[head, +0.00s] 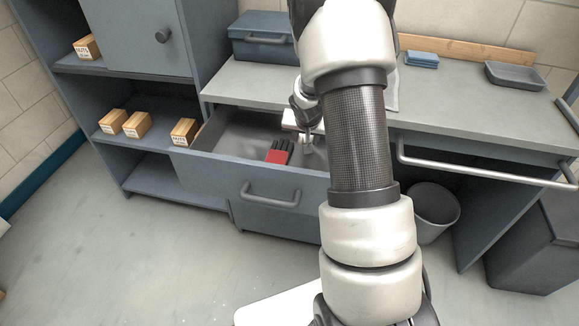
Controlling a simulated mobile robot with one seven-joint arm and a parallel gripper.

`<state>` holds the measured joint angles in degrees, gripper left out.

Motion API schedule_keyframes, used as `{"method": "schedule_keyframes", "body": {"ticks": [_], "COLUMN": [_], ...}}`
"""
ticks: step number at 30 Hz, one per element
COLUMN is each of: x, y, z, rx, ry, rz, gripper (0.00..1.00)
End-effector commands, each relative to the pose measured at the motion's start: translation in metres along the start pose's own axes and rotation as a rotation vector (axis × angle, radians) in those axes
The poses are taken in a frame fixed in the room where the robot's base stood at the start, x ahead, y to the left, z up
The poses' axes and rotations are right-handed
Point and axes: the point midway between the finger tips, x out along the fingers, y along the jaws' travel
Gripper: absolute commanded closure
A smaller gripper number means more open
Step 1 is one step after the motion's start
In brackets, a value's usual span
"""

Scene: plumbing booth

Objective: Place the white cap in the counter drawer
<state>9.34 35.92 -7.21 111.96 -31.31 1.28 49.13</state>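The counter drawer (228,168) is pulled open below the counter, and its inside shows to the left of my arm. My gripper (307,146) points down over the right part of the open drawer, partly hidden behind my own arm. A small pale shape shows at its fingers. I cannot tell whether this is the white cap or part of the gripper, nor whether the fingers are open or shut. The white cap is not clearly seen anywhere else.
A red and black item (278,153) lies in the drawer, just left of my gripper. A blue-grey toolbox (262,38), blue cloths (422,60) and a grey tray (514,75) sit on the counter (460,105). Small boxes stand on the left shelves. A bin (436,205) stands below.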

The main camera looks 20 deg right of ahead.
Motion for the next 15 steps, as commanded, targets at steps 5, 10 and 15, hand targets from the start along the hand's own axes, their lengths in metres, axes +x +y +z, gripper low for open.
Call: {"method": "schedule_keyframes", "body": {"ticks": [5,10,15], "x": [0.027,0.030,0.035], "y": [0.005,-0.033,-0.078], "z": [-0.006,-0.007,-0.007], "rx": [0.041,0.040,0.041], "ry": [0.029,0.032,0.031], "rz": [0.004,0.002,0.002], "gripper": [0.84,0.84,0.84]}}
